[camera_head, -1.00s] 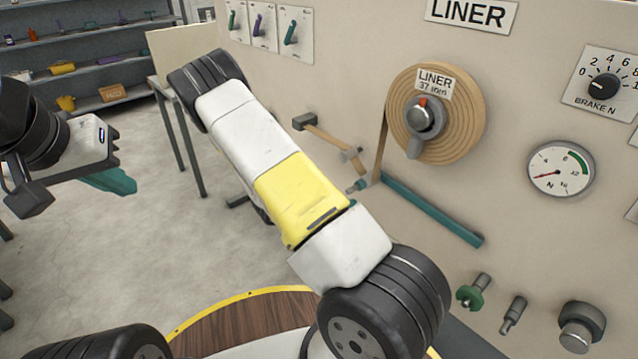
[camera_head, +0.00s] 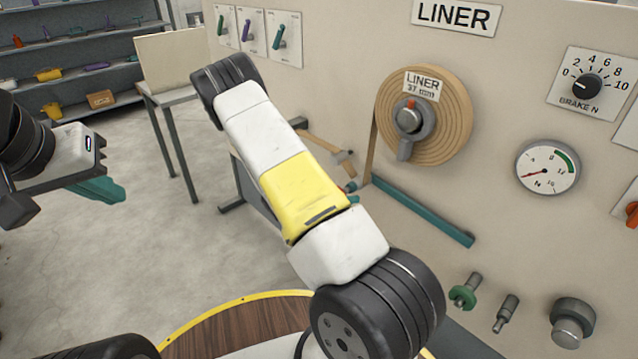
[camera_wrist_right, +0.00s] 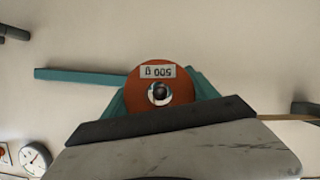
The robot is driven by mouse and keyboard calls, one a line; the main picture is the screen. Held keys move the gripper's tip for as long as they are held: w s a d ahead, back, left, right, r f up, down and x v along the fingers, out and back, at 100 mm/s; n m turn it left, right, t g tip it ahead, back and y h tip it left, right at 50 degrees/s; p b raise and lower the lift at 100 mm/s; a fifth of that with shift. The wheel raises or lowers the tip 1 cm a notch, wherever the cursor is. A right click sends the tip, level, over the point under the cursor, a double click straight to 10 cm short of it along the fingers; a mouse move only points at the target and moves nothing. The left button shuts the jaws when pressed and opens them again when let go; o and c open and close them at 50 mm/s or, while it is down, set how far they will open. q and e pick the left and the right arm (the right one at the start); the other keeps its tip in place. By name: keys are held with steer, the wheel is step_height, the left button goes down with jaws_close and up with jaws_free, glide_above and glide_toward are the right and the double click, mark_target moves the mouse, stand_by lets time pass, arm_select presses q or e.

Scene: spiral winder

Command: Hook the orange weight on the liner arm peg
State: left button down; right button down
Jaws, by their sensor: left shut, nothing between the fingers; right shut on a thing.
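The orange weight (camera_wrist_right: 135,88), a round disc labelled 500 g with a central hole, shows in the right wrist view. My right gripper (camera_wrist_right: 160,102) is shut on it, with teal fingers on both sides. The teal liner arm (camera_head: 425,212) slopes down to the right below the liner roll; in the right wrist view its bar (camera_wrist_right: 80,76) runs left from behind the weight. The peg is not clearly visible, and I cannot tell whether the weight touches it. In the head view my right arm hides most of the gripper and weight. My left gripper (camera_head: 100,189) is shut and empty at the left.
The liner roll (camera_head: 452,115) with its grey clamp is on the beige panel. A brake dial (camera_head: 587,87), a gauge (camera_head: 547,167) and several pegs and knobs are to the right. A wooden-handled hammer-like part (camera_head: 325,147) is behind my right arm. Floor is clear around my left gripper.

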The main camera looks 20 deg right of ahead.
mark_target(352, 190)
steer(key=shift+w+d, duration=0.3)
steer(key=shift+d, duration=0.35)
steer(key=shift+w+d, duration=0.25)
steer(key=shift+d, duration=0.4)
steer(key=shift+w+d, duration=0.3)
steer(key=shift+d, duration=0.35)
steer(key=shift+d+f, duration=0.15)
steer(key=shift+d, duration=0.05)
steer(key=shift+f, duration=0.1)
